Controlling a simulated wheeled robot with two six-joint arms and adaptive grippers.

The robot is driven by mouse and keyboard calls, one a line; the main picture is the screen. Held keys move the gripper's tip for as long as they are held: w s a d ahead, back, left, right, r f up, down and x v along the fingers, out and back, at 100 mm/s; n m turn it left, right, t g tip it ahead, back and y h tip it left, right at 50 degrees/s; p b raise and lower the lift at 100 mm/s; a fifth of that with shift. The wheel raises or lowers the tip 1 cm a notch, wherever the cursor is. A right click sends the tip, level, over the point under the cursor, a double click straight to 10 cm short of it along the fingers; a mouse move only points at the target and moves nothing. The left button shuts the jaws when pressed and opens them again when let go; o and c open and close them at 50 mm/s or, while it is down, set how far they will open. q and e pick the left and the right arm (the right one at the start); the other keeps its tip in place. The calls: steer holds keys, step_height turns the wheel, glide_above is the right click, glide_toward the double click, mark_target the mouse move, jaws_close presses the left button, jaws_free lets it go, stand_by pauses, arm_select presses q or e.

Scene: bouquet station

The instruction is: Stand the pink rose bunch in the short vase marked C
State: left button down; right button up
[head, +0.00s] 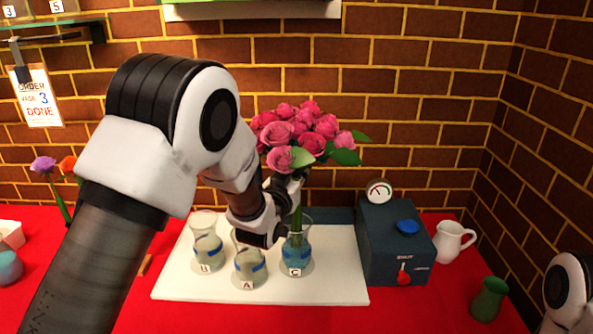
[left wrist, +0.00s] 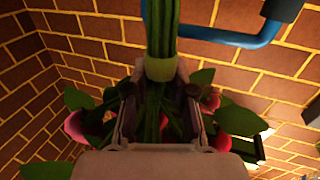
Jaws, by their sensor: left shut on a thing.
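The pink rose bunch (head: 300,134) is upright in the head view, its blooms above my left gripper (head: 291,188). That gripper is shut around its green stems; the wrist view shows the stems (left wrist: 162,25) and a pale green band (left wrist: 160,68) between the fingers (left wrist: 160,105). The short glass vase marked C (head: 297,258) stands on the white board, right of the vase marked A. The stems run down to its mouth and seem to enter it; how deep they reach is hard to tell. My right gripper is not in view, only part of that arm at the right edge.
The vase marked A (head: 250,268) and another short vase (head: 208,252) stand left of C on the white board (head: 335,285). A dark blue box (head: 385,250) with a gauge stands right. Beyond it are a white jug (head: 452,242) and a green vase (head: 488,299).

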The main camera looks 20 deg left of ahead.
arm_select(q)
steer(key=shift+f+b, duration=1.65)
steer(key=shift+f, duration=0.7)
steer(key=shift+f+b, duration=0.4)
steer(key=shift+f, duration=0.15)
steer(key=c, duration=0.9)
jaws_free()
steer(key=shift+s, duration=0.15)
steer(key=s, duration=1.2)
steer(key=shift+a, duration=0.2)
